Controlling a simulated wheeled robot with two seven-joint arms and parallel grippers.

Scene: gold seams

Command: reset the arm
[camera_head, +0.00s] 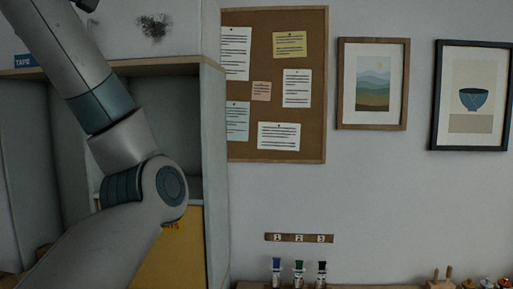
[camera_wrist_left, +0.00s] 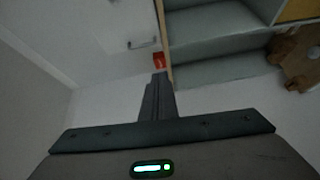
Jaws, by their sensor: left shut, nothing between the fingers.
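My left arm (camera_head: 115,130) rises across the left of the head view, in front of a grey cabinet. Its gripper is outside that view. In the left wrist view my left gripper (camera_wrist_left: 159,78) shows with its fingers together and nothing between them. The fingertips are seen against a pale wall or floor, near a small red-orange object (camera_wrist_left: 158,61). I cannot tell how far apart they are. My right gripper is in neither view.
The grey cabinet (camera_head: 213,150) has open shelves and a yellow item inside. Three small bottles (camera_head: 299,272) stand below a numbered strip (camera_head: 299,238). A corkboard (camera_head: 262,50) and two framed pictures hang on the wall. A brown cardboard-like object (camera_wrist_left: 297,58) lies at the right.

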